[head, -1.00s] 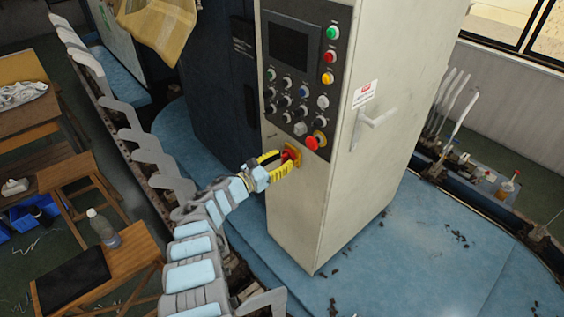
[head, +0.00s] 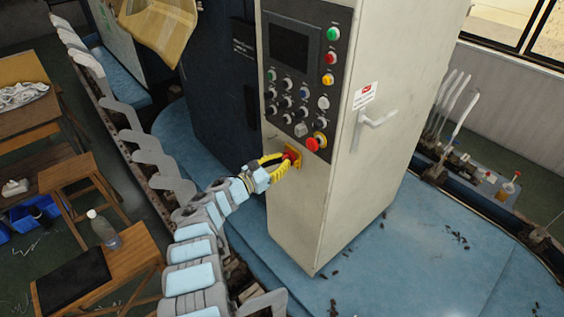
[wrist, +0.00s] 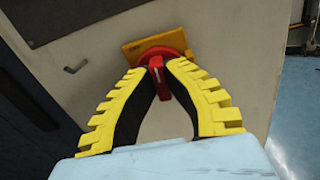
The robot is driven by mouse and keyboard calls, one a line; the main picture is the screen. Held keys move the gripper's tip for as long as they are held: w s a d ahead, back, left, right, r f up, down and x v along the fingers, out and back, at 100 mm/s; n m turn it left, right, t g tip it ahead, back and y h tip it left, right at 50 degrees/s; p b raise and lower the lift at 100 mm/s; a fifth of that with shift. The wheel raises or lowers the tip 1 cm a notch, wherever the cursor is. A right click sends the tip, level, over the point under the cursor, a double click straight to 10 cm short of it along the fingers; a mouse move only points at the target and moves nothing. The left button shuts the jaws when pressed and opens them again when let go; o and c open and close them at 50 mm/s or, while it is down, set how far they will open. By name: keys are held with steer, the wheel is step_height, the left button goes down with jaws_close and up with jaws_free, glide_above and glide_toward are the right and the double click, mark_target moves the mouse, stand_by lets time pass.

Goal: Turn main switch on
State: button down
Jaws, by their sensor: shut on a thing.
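The main switch is a red rotary knob (head: 291,155) on a yellow plate (head: 296,162), low on the front of the pale control cabinet. In the wrist view the red knob (wrist: 157,64) stands out from the yellow plate (wrist: 142,46). My gripper (head: 286,161) reaches it from the left. In the wrist view its two yellow, black-lined fingers (wrist: 160,76) are shut on the knob's handle, one on each side. The fingertips hide part of the handle, and any position markings are too small to read.
The cabinet (head: 340,215) has a dark button panel (head: 290,100) above the switch, with a red emergency button (head: 313,144) close over my gripper. A side door handle (head: 375,122) sticks out at right. The sock boards (head: 150,155) stand in a line at left, near my arm.

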steer(key=m+b, duration=1.1)
steer(key=b, duration=0.2)
steer(key=m+b, duration=0.6)
steer(key=b, duration=0.1)
steer(key=shift+s+d+f+m, duration=0.1)
steer(key=shift+d+f+m, duration=0.1)
steer(key=shift+f+m, duration=0.15)
stand_by(0.3)
steer(key=c, duration=1.1)
jaws_free()
steer(key=shift+d, duration=0.1)
steer(key=shift+r, duration=0.1)
steer(key=shift+a, duration=0.2)
